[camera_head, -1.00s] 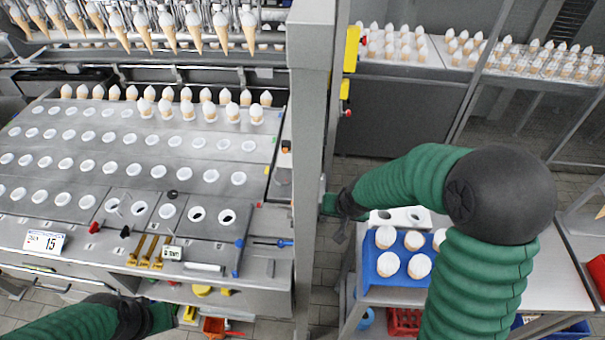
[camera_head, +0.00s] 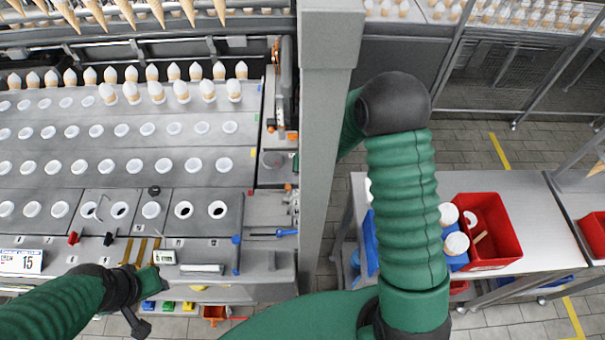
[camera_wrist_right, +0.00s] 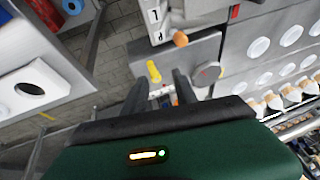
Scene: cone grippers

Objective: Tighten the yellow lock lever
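A small yellow lever (camera_wrist_right: 153,71) stands out from a grey metal plate in the right wrist view, close to the orange knob on the plate's edge. My right gripper (camera_wrist_right: 160,90) is open. Its two dark fingers are apart and point toward the plate, with the yellow lever just beyond and between them; I see no contact. In the head view the right gripper is hidden behind the grey post. My left gripper (camera_head: 137,322) is low in front of the machine; its finger opening is unclear. Yellow handles (camera_head: 140,252) stand on the machine's front.
The grey post (camera_head: 325,150) stands between the machine and my right arm. A round dark knob (camera_wrist_right: 207,73) and an orange knob (camera_wrist_right: 180,39) sit close to the lever. A red bin (camera_head: 487,230) and blue tray (camera_head: 458,260) are on the right table.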

